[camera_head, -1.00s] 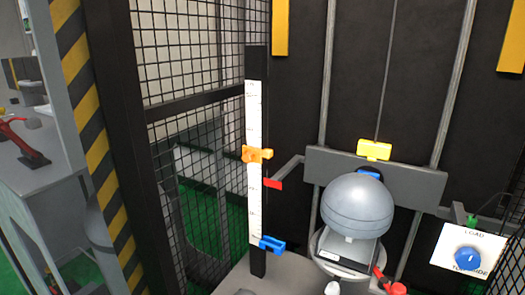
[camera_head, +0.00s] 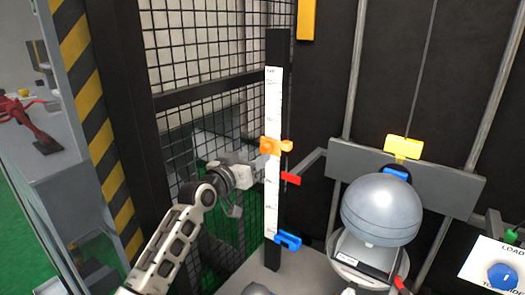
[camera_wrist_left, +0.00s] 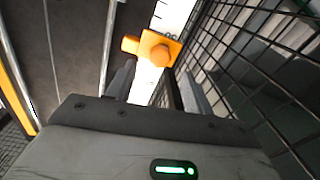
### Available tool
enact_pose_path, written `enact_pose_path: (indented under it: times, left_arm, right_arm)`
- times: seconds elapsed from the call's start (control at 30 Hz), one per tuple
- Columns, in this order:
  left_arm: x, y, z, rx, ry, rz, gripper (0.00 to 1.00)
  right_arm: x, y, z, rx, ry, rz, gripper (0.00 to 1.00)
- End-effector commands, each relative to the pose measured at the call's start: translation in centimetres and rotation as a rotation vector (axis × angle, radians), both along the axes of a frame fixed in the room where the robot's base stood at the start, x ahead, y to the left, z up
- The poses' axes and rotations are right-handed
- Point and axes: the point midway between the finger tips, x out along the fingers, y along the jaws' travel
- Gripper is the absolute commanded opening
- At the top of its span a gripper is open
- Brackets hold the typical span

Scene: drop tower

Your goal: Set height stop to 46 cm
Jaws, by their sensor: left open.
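An orange stop (camera_head: 270,146) is clamped on the white scale (camera_head: 272,190) of a black upright post, above its middle. A blue stop (camera_head: 289,240) sits near the scale's foot. A red pointer (camera_head: 290,178) reaches the scale just below the orange stop. The scale's numbers are too small to read. My left gripper (camera_head: 257,167) is open, beside the post at its left and slightly below the orange stop. In the left wrist view, the orange stop (camera_wrist_left: 158,48) with its round knob lies just beyond the two open fingers (camera_wrist_left: 155,78), with no visible contact. My right gripper is out of view.
A grey dome-shaped weight (camera_head: 381,208) hangs at the carriage plate (camera_head: 448,190), under a yellow block (camera_head: 403,147). A wire mesh (camera_head: 215,60) stands close behind and left of my left arm. A panel with a blue knob (camera_head: 503,276) is at lower right.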

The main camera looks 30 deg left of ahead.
Motion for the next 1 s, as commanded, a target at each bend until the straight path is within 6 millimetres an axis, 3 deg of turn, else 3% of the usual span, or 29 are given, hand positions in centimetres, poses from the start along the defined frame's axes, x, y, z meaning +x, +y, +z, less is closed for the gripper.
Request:
enact_pose_path:
  times: [0.1, 0.3, 0.7, 0.9, 1.0]
  left_arm:
    - [2.1, -0.2, 0.1, -0.002, -0.001, -0.001, 0.52]
    - [4.6, -0.5, 0.0, -0.001, 0.0, -0.001, 0.52]
    - [5.4, -0.6, 0.0, 0.001, 0.0, -0.001, 0.52]
    - [5.4, -0.5, 0.0, 0.001, 0.0, -0.001, 0.0]
    - [5.4, -0.6, 0.0, 0.001, 0.0, -0.001, 0.0]
  right_arm:
    - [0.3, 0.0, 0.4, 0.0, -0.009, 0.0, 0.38]
    - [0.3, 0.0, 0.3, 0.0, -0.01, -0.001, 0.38]
    - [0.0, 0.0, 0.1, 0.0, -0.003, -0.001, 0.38]
    - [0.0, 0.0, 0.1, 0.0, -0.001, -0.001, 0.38]
    - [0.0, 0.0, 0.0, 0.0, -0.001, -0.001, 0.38]
